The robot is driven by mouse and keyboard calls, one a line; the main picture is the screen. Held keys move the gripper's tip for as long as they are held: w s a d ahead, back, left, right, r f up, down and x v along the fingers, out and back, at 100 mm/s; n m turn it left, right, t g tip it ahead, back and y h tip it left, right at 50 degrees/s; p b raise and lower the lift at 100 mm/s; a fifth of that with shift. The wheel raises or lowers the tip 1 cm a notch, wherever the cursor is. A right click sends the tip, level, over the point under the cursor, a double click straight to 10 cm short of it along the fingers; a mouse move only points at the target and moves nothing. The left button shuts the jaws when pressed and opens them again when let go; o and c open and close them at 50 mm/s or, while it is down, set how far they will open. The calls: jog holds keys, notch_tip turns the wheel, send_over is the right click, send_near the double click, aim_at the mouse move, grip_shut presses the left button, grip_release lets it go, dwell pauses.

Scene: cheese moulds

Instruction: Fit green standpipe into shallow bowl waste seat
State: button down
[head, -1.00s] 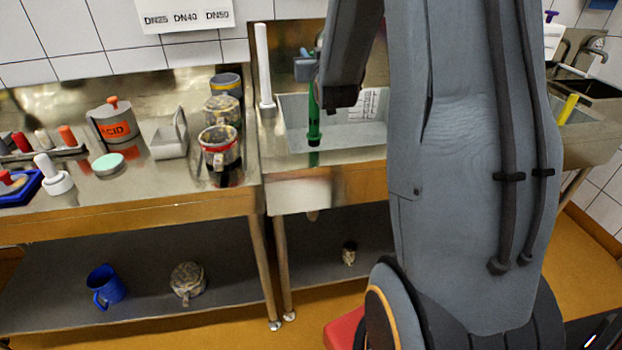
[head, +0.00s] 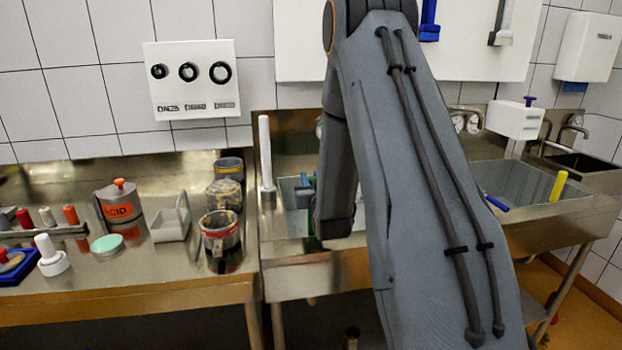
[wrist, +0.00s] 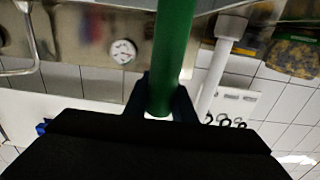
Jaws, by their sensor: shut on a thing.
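The green standpipe (wrist: 174,45) is held between the fingers of my gripper (wrist: 160,98) in the wrist view, running up out of the picture. In the head view my arm hides most of the pipe. A sliver of green (head: 312,243) shows beside the dark wrist link, at the front of the left sink bowl (head: 290,192). The bowl's floor and its waste seat are hidden behind my arm and the front rim. I cannot tell whether the pipe's lower end touches anything.
A white standpipe (head: 266,155) stands at the bowl's left back corner. The right basin (head: 520,180) has a blue pipe (head: 497,203) and a yellow pipe (head: 558,186). Metal pots (head: 219,232) stand close on the left bench. A gauge (wrist: 122,51) is on the back panel.

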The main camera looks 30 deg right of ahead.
jog(key=shift+f, duration=0.25)
jog(key=c, duration=1.5)
grip_release()
jog(key=shift+r, duration=0.1)
jog(key=shift+s+a, duration=0.1)
jog(key=shift+s, duration=0.15)
jog(key=b+v, duration=0.3)
jog(key=v, duration=0.8)
jog(key=shift+s+a+r, duration=0.1)
jog(key=shift+s, duration=0.1)
